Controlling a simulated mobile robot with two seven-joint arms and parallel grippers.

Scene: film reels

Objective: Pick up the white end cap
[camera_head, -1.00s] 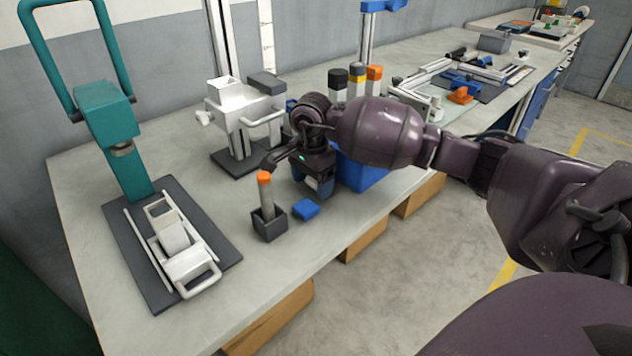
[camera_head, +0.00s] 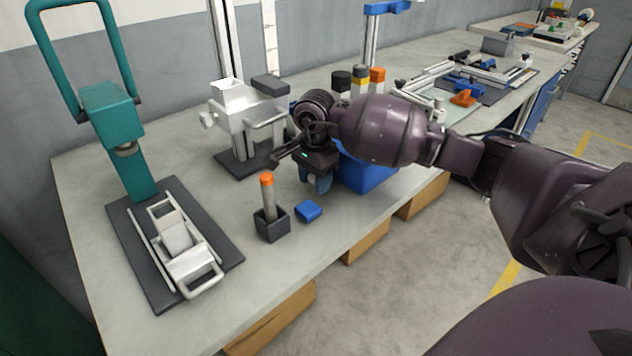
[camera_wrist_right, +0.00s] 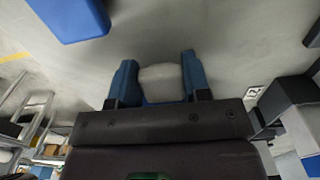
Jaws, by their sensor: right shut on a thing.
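My right gripper (camera_head: 318,184) is above the bench beside the blue bin, its blue fingers pointing down. In the wrist view its fingers (camera_wrist_right: 158,80) are closed on both sides of a white, rounded piece, the white end cap (camera_wrist_right: 161,82). The cap sits between the fingertips with pale bench surface beyond it. In the head view the fingers mostly hide the cap. My left gripper is not in view.
A blue bin (camera_head: 364,177) stands right of the gripper. A small blue block (camera_head: 308,211) and a dark holder (camera_head: 271,226) with an orange-topped tube (camera_head: 267,190) are in front. A white-and-grey fixture (camera_head: 238,115) and teal press (camera_head: 116,120) stand left.

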